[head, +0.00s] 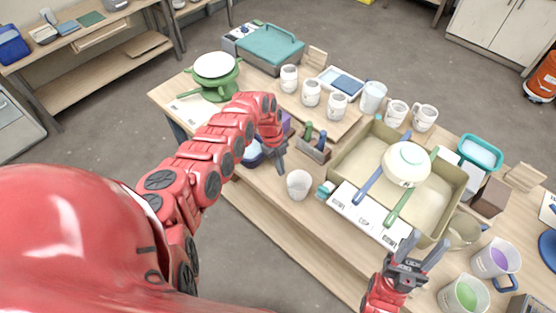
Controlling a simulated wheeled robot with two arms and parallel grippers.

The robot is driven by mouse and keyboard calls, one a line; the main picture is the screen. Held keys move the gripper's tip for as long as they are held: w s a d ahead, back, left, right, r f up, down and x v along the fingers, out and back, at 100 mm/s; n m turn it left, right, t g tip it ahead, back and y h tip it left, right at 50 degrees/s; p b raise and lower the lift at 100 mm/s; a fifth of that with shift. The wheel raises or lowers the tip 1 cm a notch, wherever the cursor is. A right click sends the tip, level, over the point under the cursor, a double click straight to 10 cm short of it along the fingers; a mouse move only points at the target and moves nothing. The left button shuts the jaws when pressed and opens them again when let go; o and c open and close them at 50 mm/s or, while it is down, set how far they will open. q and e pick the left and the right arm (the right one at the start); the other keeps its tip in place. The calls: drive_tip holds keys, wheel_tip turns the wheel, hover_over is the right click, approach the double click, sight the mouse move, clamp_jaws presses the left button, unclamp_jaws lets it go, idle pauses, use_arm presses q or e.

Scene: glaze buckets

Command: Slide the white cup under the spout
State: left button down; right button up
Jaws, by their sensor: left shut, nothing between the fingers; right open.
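A plain white cup (299,185) stands upright near the front edge of the wooden table. Just right of it, a small teal piece (326,188) sits at the left front corner of a beige basin; I cannot tell if it is the spout. The cup and this piece look slightly apart. My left gripper (281,167) is shut and empty, pointing down left of and behind the cup, not touching it. My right gripper (424,246) is open and empty, in front of the basin's right front corner.
The beige basin (448,205) holds a white bowl (407,164) on blue and green bars. Several white mugs (337,106) stand behind. A small tool holder (313,150) is behind the cup. Buckets with purple (496,259) and green glaze (463,294) stand at right.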

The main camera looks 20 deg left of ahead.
sight(298, 187)
use_arm(q)
drive_tip(key=d+p, duration=0.1)
drive_tip(key=p, duration=0.1)
drive_tip(key=s+d+p, duration=0.1)
drive_tip(key=p, duration=0.1)
drive_tip(key=shift+s+d, duration=0.2)
drive_tip(key=shift+d, duration=0.05)
drive_tip(key=shift+s+d, duration=0.2)
drive_tip(key=shift+d, duration=0.05)
drive_tip(key=shift+s+d+f+p, duration=0.15)
drive_tip(key=shift+d+f+p, duration=0.05)
drive_tip(key=shift+d+p, duration=0.2)
drive_tip(key=shift+f, duration=0.15)
